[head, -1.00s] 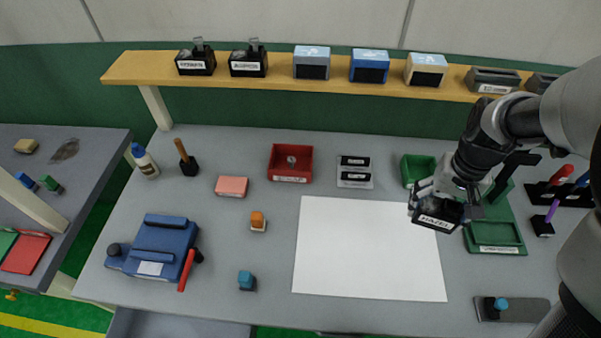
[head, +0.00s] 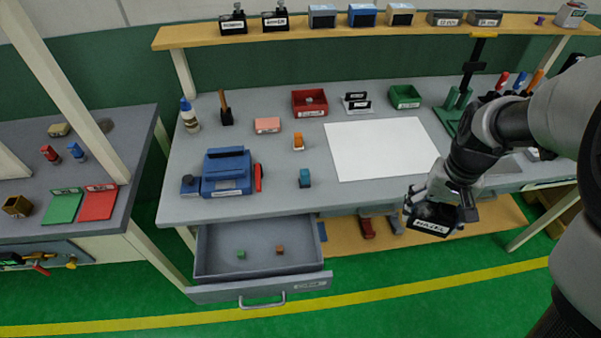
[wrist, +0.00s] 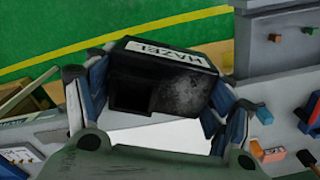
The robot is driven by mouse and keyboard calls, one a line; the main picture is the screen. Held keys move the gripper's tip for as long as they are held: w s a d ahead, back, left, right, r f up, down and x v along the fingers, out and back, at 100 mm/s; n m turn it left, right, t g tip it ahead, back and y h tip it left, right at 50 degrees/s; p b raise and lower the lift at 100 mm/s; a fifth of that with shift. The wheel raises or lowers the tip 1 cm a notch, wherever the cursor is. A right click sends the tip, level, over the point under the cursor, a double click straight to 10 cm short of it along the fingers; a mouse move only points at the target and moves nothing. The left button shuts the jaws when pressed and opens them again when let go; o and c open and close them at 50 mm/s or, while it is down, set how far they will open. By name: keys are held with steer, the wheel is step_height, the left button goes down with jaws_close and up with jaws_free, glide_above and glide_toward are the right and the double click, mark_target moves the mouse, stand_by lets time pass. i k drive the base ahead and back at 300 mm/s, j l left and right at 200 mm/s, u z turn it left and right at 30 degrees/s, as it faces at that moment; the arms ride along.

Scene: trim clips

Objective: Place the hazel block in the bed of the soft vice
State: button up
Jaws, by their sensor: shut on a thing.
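The black block labelled HAZEL (head: 432,225) is held by my gripper (head: 440,208), low at the right in the head view, in front of the bench's front edge. In the wrist view the HAZEL block (wrist: 172,78) sits between the two fingers, label toward the top, with a dark square recess in its face. A blue vice (head: 228,172) with a red handle stands on the left of the bench, well to the left of my gripper. Its label is too small to read, and its bed cannot be made out clearly.
An open drawer (head: 212,250) holding small green and brown blocks sticks out below the bench. A white sheet (head: 380,148) covers the middle right. A red bin (head: 310,112), green bin (head: 405,103) and teal block (head: 305,178) stand on the bench. A shelf (head: 190,35) runs behind.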

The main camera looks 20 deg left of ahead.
mark_target(227, 167)
steer(key=k+j+z, duration=0.15)
steer(key=j, duration=0.3)
steer(key=k+j+z, duration=0.1)
steer(key=j, duration=0.35)
steer(key=k+j+z, duration=0.15)
steer(key=j, duration=0.3)
steer(key=k+j+z, duration=0.15)
steer(key=k+j, duration=0.15)
steer(key=k+j+z, duration=0.15)
steer(key=j, duration=0.35)
steer(key=i+j, duration=0.1)
steer(key=j, duration=0.3)
steer(key=i+j+z, duration=0.1)
steer(key=j, duration=0.3)
steer(key=i+j, duration=0.1)
steer(key=j, duration=0.3)
